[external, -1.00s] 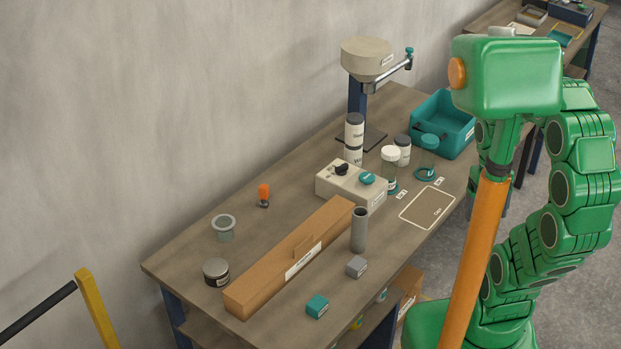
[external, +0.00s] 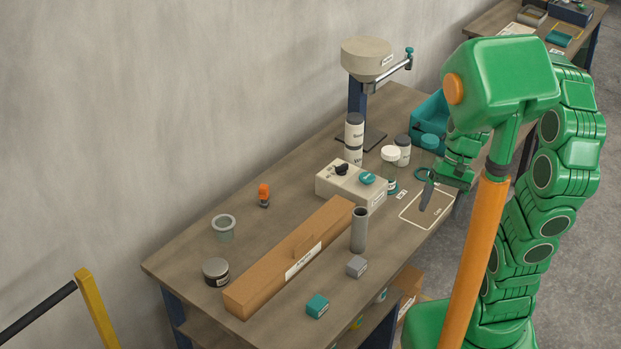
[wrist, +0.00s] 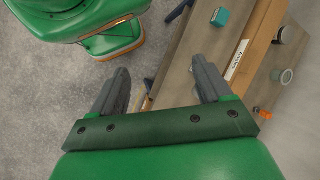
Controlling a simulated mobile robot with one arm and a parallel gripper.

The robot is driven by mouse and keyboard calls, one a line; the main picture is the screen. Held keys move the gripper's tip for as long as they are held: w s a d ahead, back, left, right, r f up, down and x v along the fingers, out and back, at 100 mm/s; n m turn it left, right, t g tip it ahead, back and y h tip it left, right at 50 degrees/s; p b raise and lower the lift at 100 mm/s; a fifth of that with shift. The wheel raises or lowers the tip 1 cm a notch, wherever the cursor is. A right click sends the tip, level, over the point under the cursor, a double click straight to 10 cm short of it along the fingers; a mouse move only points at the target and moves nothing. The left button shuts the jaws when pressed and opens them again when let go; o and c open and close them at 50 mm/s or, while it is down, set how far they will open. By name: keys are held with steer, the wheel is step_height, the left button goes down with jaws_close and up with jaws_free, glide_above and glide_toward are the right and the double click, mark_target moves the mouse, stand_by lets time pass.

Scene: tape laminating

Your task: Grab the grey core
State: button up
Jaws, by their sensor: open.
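The grey core (external: 359,230) is an upright hollow grey tube on the table, in front of the right end of the long brown box. I cannot make it out in the wrist view. My gripper (external: 436,195) is above the table's right front part, over the outlined tan mat (external: 418,214), to the right of the core and apart from it. In the wrist view my gripper (wrist: 161,70) shows two dark fingers spread wide, with nothing held between them.
The long brown box (external: 285,262) lies behind the core, and a beige control box (external: 350,186) stands beyond. A grey cube (external: 357,266) and teal cube (external: 317,306) sit near the front edge. Several bottles and a teal bin (external: 430,112) are at the back right.

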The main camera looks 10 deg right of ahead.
mark_target(359, 231)
steer(key=w+a+f+m+t+y, duration=0.1)
steer(key=w+a+f+m+y, duration=0.4)
steer(key=w+f+m, duration=0.35)
steer(key=w+a+f+m+t+y, duration=0.1)
steer(key=w+a+f+m+y, duration=0.45)
steer(key=w+f, duration=0.55)
steer(key=shift+m+h, duration=0.4)
steer(key=shift+h, duration=0.05)
steer(key=shift+r+x, duration=0.15)
steer(key=shift+x, duration=1.55)
steer(key=shift+r+x, duration=0.15)
steer(key=shift+x, duration=1.55)
steer(key=shift+a, duration=0.1)
steer(key=c, duration=1)
steer(key=shift+c, duration=0.2)
steer(key=shift+r, duration=0.1)
